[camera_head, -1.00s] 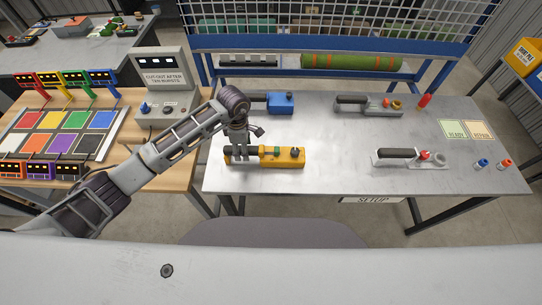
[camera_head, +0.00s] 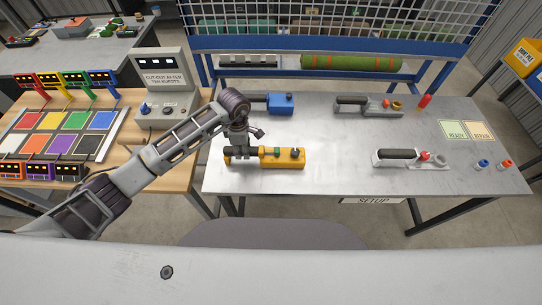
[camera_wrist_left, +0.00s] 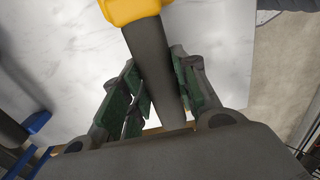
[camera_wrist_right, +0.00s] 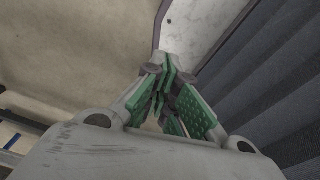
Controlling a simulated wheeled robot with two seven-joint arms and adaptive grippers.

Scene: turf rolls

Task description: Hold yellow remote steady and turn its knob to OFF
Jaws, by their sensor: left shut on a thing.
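The yellow remote (camera_head: 285,162) lies on the left front part of the metal table. It has a dark grip at its left, a green button (camera_head: 277,152) and a dark knob (camera_head: 295,152) near its right end. The knob's setting is too small to read. My left gripper (camera_head: 238,153) comes down over the grip from above. In the left wrist view the dark grip (camera_wrist_left: 152,70) runs between the fingers, and my left gripper (camera_wrist_left: 158,100) is shut on it. My right gripper (camera_wrist_right: 166,78) shows only in its wrist view, with its fingertips together and nothing seen between them.
A blue remote (camera_head: 280,103) lies behind the yellow one. Two grey remotes, one at the back (camera_head: 380,106) and one in front (camera_head: 400,156), lie to the right. The metal table (camera_head: 335,185) is clear between them. A grey control box (camera_head: 162,85) stands at the left.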

